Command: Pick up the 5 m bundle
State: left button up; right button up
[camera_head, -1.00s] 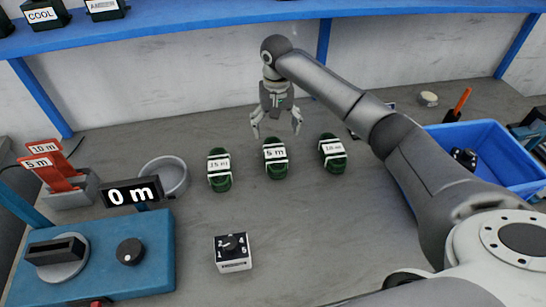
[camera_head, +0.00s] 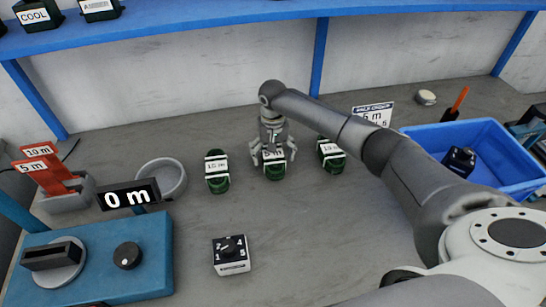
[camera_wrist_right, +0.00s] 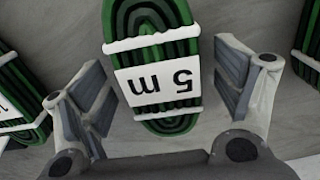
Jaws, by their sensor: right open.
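The 5 m bundle (camera_head: 275,170) is a green coil with white ties and a white label, lying on the grey table between two similar bundles. In the right wrist view the 5 m bundle (camera_wrist_right: 155,80) lies between the finger pads, its label upside down. My right gripper (camera_head: 273,155) is low over it, pointing down, with its fingers apart on either side. In the wrist view the right gripper (camera_wrist_right: 165,95) is open, with a gap on both sides of the bundle. The gripper hides part of the bundle in the head view. My left gripper is not in view.
Green bundles stand close by at the left (camera_head: 217,172) and right (camera_head: 331,154). A blue bin (camera_head: 420,150) holding a dark object is at the right. A round grey dish (camera_head: 162,179), a blue machine (camera_head: 130,255) and a numbered dial box (camera_head: 231,255) are nearby.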

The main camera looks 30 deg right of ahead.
jog(key=shift+f, duration=0.2)
jog(key=shift+c, duration=0.2)
jog(key=c, duration=1.1)
jog(key=shift+r, duration=0.1)
jog(key=shift+c, duration=0.2)
